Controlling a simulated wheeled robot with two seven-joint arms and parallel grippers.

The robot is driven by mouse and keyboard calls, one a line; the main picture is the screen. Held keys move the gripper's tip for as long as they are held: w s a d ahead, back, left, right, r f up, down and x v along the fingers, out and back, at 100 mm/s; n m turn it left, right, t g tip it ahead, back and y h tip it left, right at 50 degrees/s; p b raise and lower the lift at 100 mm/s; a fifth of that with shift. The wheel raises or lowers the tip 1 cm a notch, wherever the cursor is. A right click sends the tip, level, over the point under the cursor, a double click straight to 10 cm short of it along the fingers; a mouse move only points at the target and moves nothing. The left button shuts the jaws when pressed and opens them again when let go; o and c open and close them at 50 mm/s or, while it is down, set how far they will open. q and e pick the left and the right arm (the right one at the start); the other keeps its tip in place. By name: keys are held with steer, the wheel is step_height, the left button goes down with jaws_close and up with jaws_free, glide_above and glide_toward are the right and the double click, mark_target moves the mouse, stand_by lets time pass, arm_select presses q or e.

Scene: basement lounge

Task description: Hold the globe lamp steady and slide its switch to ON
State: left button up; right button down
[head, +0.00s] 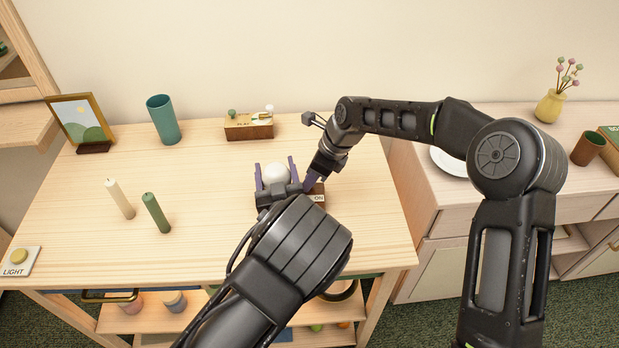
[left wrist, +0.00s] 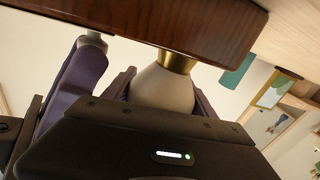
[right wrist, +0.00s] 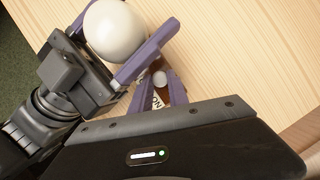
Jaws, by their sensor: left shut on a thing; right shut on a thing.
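The globe lamp has a white globe (head: 277,174) and a dark wooden base (head: 318,187) with an ON label (head: 320,198). My left gripper (head: 276,163) is shut on the globe, one finger on each side. In the left wrist view the globe (left wrist: 163,88) meets a brass collar (left wrist: 178,61) on the base (left wrist: 150,22). My right gripper (head: 309,186) is at the right of the globe, its fingers (right wrist: 160,84) shut on the small pale switch knob (right wrist: 158,79) near the ON label (right wrist: 157,102). The fingers hide much of the switch track.
On the table are a cream candle (head: 120,199), green candle (head: 156,213), teal cup (head: 163,120), picture frame (head: 82,121), wooden PLAY box (head: 248,127) and LIGHT button (head: 20,259). A cabinet with a yellow vase (head: 549,106) stands right.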

steer(key=shift+d, duration=1.25)
arm_select(q)
steer(key=shift+a, duration=0.1)
arm_select(e)
steer(key=c, duration=1.5)
jaws_free()
steer(key=v, duration=1.2)
steer(key=shift+a+r, duration=0.1)
